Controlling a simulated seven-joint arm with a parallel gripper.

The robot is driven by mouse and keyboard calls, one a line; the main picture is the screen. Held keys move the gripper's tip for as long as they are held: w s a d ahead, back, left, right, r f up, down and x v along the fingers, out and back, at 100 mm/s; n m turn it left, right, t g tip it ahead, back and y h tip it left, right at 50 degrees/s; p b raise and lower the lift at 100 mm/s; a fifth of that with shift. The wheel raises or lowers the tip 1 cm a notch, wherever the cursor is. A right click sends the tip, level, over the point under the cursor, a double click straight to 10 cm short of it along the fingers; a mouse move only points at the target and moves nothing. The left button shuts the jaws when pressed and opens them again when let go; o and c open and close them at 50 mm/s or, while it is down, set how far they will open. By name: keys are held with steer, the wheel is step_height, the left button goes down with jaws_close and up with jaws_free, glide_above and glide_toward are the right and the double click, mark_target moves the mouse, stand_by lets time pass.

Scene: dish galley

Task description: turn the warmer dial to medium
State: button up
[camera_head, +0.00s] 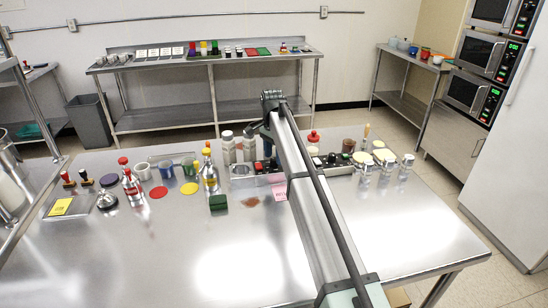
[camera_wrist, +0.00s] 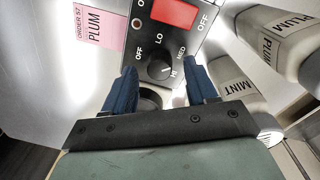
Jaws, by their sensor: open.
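The warmer dial (camera_wrist: 160,69) is a round black knob on a dark control panel (camera_wrist: 137,12) in the wrist view. White labels OFF, LO, MED and HI stand around it. A pale mark on the knob appears to point to the lower right, near HI, though it is small. My gripper (camera_wrist: 161,77) is open, its blue fingers on the left and right of the dial. I cannot tell whether either finger touches it. A dark round shape shows below the dial between the fingers.
A red switch (camera_wrist: 174,13) sits above the dial. A pink order slip (camera_wrist: 98,25) is at left. Several capped jars (camera_head: 405,168) stand right of my arm. The front counter (camera_head: 150,265) is clear.

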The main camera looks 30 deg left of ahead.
mark_target(273, 158)
step_height(273, 158, up, 12)
steer(key=shift+a+r, duration=0.2)
steer(key=shift+a, duration=0.05)
steer(key=shift+w, duration=0.1)
stand_by(0.5)
